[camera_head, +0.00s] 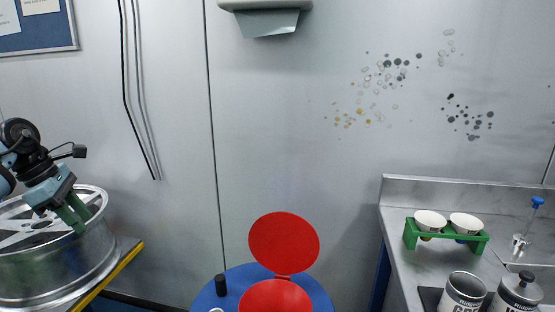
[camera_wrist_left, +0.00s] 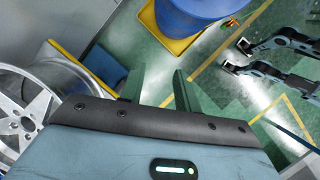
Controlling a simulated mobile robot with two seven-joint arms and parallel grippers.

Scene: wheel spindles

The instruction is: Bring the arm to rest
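My left gripper (camera_head: 81,217) reaches in from the left in the head view, its green fingers pointing down over the right side of a silver wheel (camera_head: 88,258). In the left wrist view the two fingers of the left gripper (camera_wrist_left: 158,69) stand apart with only floor between them. The wheel (camera_wrist_left: 28,118) shows at the left of that view, beside the fingers. I cannot tell from the head view whether the fingers touch its rim.
The wheel lies on a stand with a yellow edge (camera_head: 112,272). A blue drum (camera_head: 235,284) with a red round-lidded object (camera_head: 284,243) stands in the middle. A grey counter (camera_head: 400,237) at right holds a green rack (camera_head: 445,237) with white cups and metal canisters (camera_head: 463,293).

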